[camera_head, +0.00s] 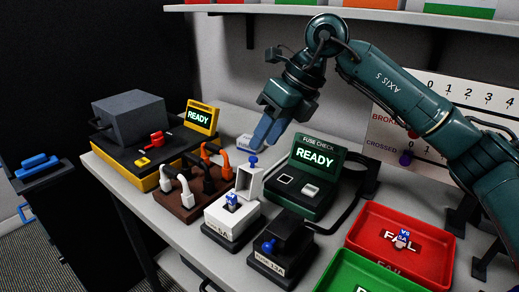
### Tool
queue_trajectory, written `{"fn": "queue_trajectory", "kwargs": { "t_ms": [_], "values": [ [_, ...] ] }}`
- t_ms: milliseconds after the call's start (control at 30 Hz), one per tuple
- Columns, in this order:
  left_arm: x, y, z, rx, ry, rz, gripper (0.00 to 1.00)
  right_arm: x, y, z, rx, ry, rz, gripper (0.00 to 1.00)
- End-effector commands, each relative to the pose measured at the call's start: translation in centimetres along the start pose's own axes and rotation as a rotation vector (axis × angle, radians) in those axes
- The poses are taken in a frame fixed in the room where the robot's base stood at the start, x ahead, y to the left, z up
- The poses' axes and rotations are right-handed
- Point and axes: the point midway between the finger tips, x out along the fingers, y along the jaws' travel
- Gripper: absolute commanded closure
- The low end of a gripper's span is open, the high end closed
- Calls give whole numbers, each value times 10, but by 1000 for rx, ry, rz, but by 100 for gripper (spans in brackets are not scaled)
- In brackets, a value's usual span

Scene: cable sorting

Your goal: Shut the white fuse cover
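The white fuse holder (232,222), labelled 5A, stands on the table near the middle. Its white cover (250,183) is open and stands raised at the back of the holder, with a blue knob (253,161) at its upper end. A blue-and-white fuse (232,200) shows in the holder. My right gripper (264,136) reaches down from above, its blue fingertips a little above and right of the knob, apparently apart from it. The fingers lie close together in this view, so their opening is unclear. My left gripper is not in view.
A black fuse holder (280,258) with a blue knob stands right of the white one. The green fuse checker (310,165), reading READY, is behind. A brown rack (187,205) with plugs stands left. The red FAIL tray (424,268) and green tray (335,277) lie right.

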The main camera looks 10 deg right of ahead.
Motion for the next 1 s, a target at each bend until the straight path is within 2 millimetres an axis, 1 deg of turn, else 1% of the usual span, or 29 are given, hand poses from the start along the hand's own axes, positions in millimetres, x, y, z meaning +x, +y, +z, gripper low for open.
{"fn": "queue_trajectory", "kwargs": {
  "t_ms": [33, 100, 233, 400, 600, 667, 1000],
  "values": [
    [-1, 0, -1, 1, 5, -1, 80, 10, 1, -1, -1, 3, 2, 62],
    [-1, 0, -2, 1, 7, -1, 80, 20, 1, 0, -1, 1, 2, 62],
    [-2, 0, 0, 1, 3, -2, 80, 32, 0, 0, 0, 1, 2, 62],
    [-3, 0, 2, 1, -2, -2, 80, 38, 0, 0, -1, 0, 1, 62],
    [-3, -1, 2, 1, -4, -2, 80, 38, 0, 0, -1, 0, 1, 62],
    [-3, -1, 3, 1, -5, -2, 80, 38, 0, 0, -1, 0, 1, 66],
    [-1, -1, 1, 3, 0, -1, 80, 37, 0, 0, -1, -1, 1, 94]
  ]
}}
